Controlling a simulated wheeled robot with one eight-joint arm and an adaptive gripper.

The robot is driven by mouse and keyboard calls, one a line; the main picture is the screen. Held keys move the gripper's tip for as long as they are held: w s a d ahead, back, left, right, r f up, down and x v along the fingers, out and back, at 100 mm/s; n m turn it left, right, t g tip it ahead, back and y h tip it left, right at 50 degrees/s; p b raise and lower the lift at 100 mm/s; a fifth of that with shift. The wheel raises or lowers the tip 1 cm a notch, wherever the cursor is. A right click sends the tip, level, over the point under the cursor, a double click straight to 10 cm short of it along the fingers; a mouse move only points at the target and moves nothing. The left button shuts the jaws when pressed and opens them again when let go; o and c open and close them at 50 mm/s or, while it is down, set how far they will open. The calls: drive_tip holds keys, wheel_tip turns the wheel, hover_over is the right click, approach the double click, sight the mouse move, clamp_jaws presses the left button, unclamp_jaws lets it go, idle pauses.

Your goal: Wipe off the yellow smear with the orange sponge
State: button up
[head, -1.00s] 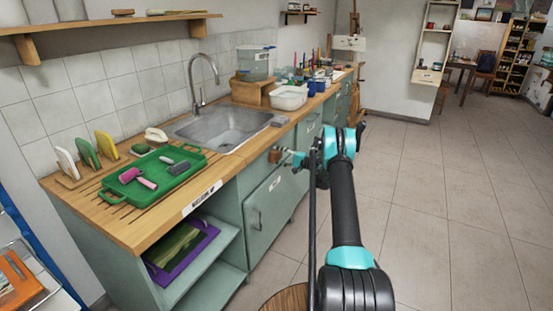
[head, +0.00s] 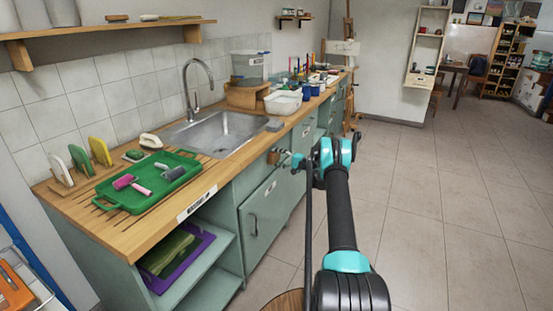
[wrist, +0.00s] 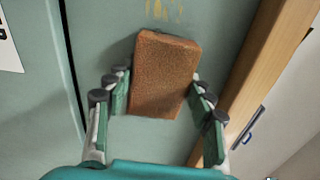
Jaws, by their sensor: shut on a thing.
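The orange sponge (wrist: 163,75) is a brown-orange block held between the fingers of my gripper (wrist: 158,105) in the wrist view. In the head view the sponge (head: 273,157) shows small at the end of my gripper (head: 286,160), close to the green cabinet front. The yellow smear (wrist: 160,8) shows as thin streaks on the green panel at the top edge of the wrist view, just beyond the sponge's far end. I cannot tell whether the sponge touches the panel. I cannot make out the smear in the head view.
The wooden counter (head: 130,232) runs above the cabinet; its edge (wrist: 262,70) passes close on the right in the wrist view. A green tray (head: 150,190) with rollers and a sink (head: 215,135) are on the counter. The tiled floor (head: 440,200) to the right is clear.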

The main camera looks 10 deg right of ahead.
sight(262, 164)
drive_tip(key=shift+s+a, duration=1.05)
drive_tip(key=shift+s, duration=0.35)
drive_tip(key=shift+s+a, duration=1.05)
drive_tip(key=shift+s, duration=0.35)
drive_tip(key=shift+s+a, duration=1.05)
drive_tip(key=shift+s, duration=0.35)
drive_tip(key=shift+d, duration=0.1)
drive_tip(key=shift+v, duration=2.95)
drive_tip(key=shift+v, duration=1.5)
